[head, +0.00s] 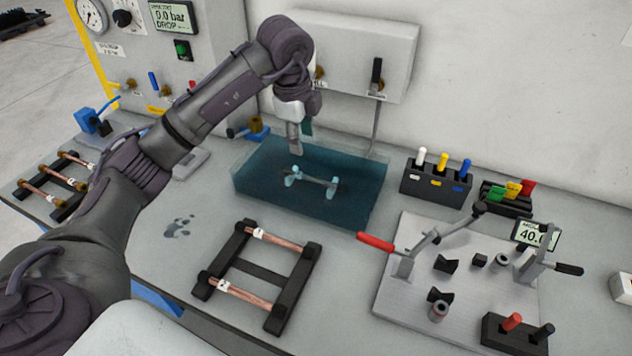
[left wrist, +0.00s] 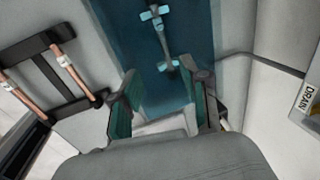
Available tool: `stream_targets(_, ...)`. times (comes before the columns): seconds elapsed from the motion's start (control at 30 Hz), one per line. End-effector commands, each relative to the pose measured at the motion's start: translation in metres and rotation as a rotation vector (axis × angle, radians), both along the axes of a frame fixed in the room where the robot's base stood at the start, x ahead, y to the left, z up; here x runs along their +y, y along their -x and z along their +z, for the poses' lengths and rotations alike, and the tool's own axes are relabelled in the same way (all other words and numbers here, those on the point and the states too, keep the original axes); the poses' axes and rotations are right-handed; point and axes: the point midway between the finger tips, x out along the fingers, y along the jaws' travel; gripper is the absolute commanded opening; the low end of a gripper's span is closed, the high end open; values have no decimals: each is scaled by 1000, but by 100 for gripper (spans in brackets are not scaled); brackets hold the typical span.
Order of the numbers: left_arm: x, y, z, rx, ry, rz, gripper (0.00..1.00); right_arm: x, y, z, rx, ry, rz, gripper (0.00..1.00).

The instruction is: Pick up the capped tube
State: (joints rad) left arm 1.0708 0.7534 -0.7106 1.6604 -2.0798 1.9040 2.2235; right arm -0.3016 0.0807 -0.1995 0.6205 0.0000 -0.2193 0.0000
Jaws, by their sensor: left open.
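My left gripper (head: 298,138) is open and empty above the back left part of the blue water tank (head: 255,195). Its two fingers stand apart in the left wrist view (left wrist: 165,100). In the tank lies a slim grey bar with pale cyan pieces at both ends (head: 314,182); it also shows beyond the fingers in the left wrist view (left wrist: 162,38). I cannot tell if this is a tube or a fixture. Two copper tubes with white tags, an upper one (head: 280,241) and a lower one (head: 245,296), lie across a black rack (head: 260,274) in front of the tank.
Another rack with copper tubes (head: 45,190) stands at far left. A clamp plate (head: 400,290) with a red-handled lever is at right, with a marker holder (head: 436,184) behind it. A wall box (head: 365,55) and panel stand behind the tank.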

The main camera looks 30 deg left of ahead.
Motion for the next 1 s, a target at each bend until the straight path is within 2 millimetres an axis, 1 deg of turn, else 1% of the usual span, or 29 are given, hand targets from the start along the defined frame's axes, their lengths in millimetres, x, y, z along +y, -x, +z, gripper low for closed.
stream_targets(0.03,0,0,-8,0,-1,1,46,0,6,-8,8,0,0,45)
stream_targets(0.07,0,0,-10,1,-1,1,46,0,7,-8,11,0,0,45)
stream_targets(0.17,0,-2,-19,3,1,2,46,1,6,-6,10,-1,0,45)
stream_targets(0.27,1,-5,-36,6,1,2,46,2,2,0,5,-1,0,45)
stream_targets(0.4,1,-11,-64,6,0,0,46,2,1,5,1,-2,0,45)
stream_targets(0.5,1,-16,-78,3,2,2,46,2,1,8,1,-2,0,45)
stream_targets(0.67,1,-19,-90,0,0,0,46,2,0,9,1,-2,0,45)
stream_targets(0.77,3,-20,-97,3,0,1,46,2,0,15,0,-2,0,45)
stream_targets(0.9,5,-25,-117,5,1,1,46,2,-1,27,-1,-2,0,45)
stream_targets(1.0,6,-28,-131,3,2,1,46,2,-1,29,-1,-2,0,45)
